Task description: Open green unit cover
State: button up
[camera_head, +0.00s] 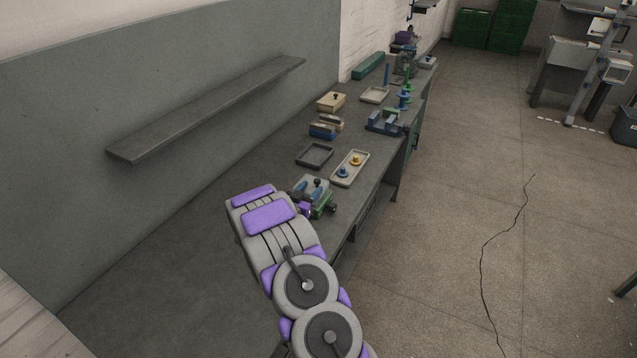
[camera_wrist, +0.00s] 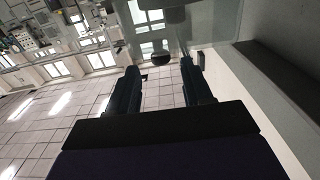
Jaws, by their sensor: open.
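The green unit (camera_head: 325,204) sits on the workbench just beyond my arm, and my arm hides part of its near side. Its grey top (camera_head: 309,186) appears down, with a dark knob (camera_head: 318,182) on it. A dark round knob (camera_head: 332,208) shows at its right side. My gripper (camera_wrist: 159,68) is open, its two dark fingers apart. In the wrist view a small dark rounded thing (camera_wrist: 160,58) shows between the fingertips, below a pale block; I cannot tell which part it is, and no contact shows. In the head view my arm mostly hides the gripper.
Behind the unit are a pale tray (camera_head: 336,181) with blue and yellow pieces and a dark tray (camera_head: 305,155). A blue-grey device (camera_head: 383,122) stands farther back. A wall shelf (camera_head: 210,105) overhangs the left. The floor (camera_head: 450,220) right of the bench is open.

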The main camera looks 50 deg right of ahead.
aim_at(315, 183)
jog(key=x, duration=0.5)
jog(key=shift+w+b, duration=0.1)
jog(key=shift+b, duration=0.25)
jog(key=shift+d, duration=0.5)
jog(key=shift+a, duration=0.2)
jog(key=shift+a+r, duration=0.1)
jog(key=shift+a, duration=0.1)
jog(key=shift+c, duration=1.3)
jog(key=shift+d, duration=0.1)
grip_shut()
jog(key=shift+r, duration=0.1)
